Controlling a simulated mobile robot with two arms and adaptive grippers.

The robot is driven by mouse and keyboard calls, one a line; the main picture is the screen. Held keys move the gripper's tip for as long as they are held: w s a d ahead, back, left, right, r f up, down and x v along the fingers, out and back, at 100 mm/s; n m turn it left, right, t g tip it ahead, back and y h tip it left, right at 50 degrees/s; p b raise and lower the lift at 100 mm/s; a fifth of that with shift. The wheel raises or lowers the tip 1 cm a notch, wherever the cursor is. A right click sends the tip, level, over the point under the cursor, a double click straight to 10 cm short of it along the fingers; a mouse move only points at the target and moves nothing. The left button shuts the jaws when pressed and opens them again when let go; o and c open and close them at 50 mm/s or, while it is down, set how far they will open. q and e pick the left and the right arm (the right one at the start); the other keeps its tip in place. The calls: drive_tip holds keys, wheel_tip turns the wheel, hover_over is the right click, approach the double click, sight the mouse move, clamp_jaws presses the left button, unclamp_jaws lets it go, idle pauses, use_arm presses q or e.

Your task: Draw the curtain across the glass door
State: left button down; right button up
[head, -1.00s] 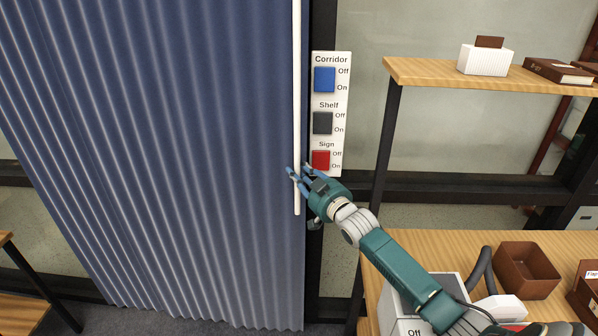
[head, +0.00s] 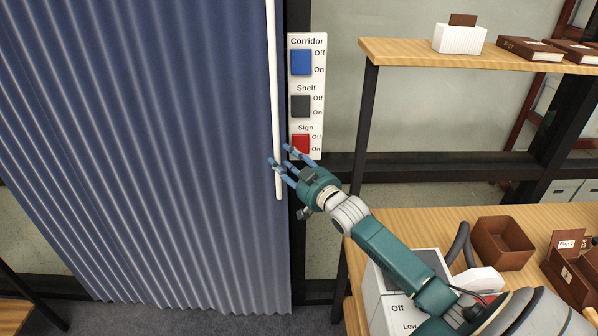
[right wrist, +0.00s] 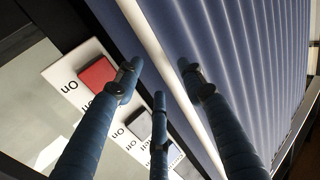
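The blue pleated curtain (head: 150,150) hangs spread over the left part of the head view, its right edge against a dark upright frame. A white wand (head: 274,90) hangs along that edge. The glass behind the curtain is mostly hidden. My right gripper (head: 279,155) is at the wand's lower part, with its blue fingers spread, one on each side of the wand. In the right wrist view, the wand (right wrist: 160,50) passes between the spread fingers (right wrist: 160,85) with clear gaps; I see no grip on it. My left gripper is out of view.
A switch panel (head: 307,95) with blue, black and red switches is just right of the wand, close to my fingers. A wooden shelf (head: 400,52) and lower table (head: 400,222) with boxes stand right. A brown tray (head: 505,243) sits on the table.

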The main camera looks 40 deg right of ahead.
drive_tip(key=s, duration=0.9)
drive_tip(key=shift+s, duration=0.25)
drive_tip(key=shift+d, duration=0.1)
